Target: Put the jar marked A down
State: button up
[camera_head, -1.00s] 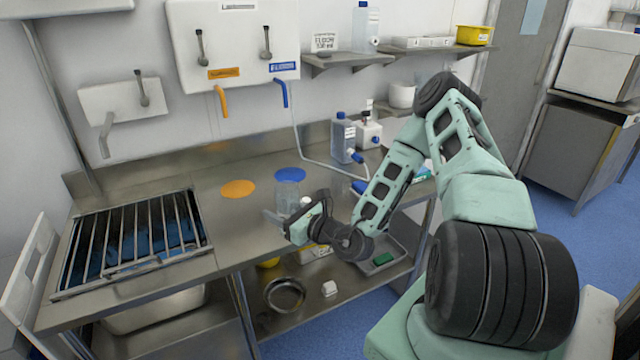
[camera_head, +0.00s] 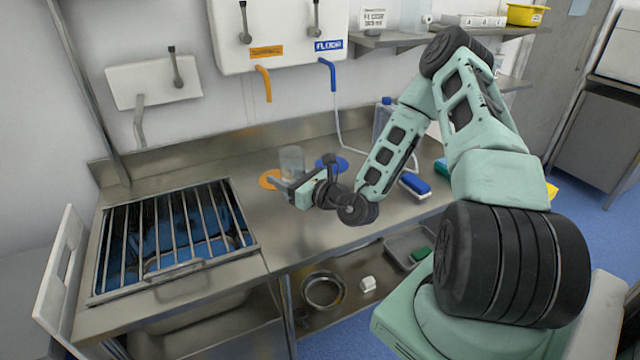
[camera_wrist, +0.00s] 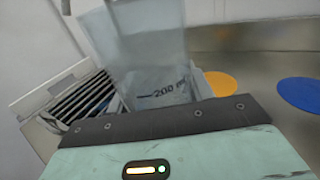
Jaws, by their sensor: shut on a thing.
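A clear, see-through jar (camera_head: 291,158) is held by my gripper (camera_head: 285,187) over the steel counter (camera_head: 310,240). In the wrist view the jar (camera_wrist: 150,65) fills the upper middle and shows a dark "200 ml" mark; no letter A is readable on it. In the head view the jar looks about upright. It overlaps the right part of an orange disc (camera_head: 268,180) on the counter. I cannot tell whether its base touches the counter. A blue disc (camera_head: 338,163) lies to the right, partly behind my gripper. Both discs lie right of the jar in the wrist view.
A barred grate (camera_head: 175,240) over blue contents lies at the counter's left. A blue-capped bottle (camera_head: 383,118) and a blue brush-like item (camera_head: 415,184) are at the right. Orange and blue taps hang on the wall behind. The counter's front middle is clear.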

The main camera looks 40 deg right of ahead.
notch_tip(320, 180, down, 8)
jog(key=shift+f, duration=0.1)
dwell(0.4)
jog(key=shift+f, duration=0.1)
jog(key=o, duration=1)
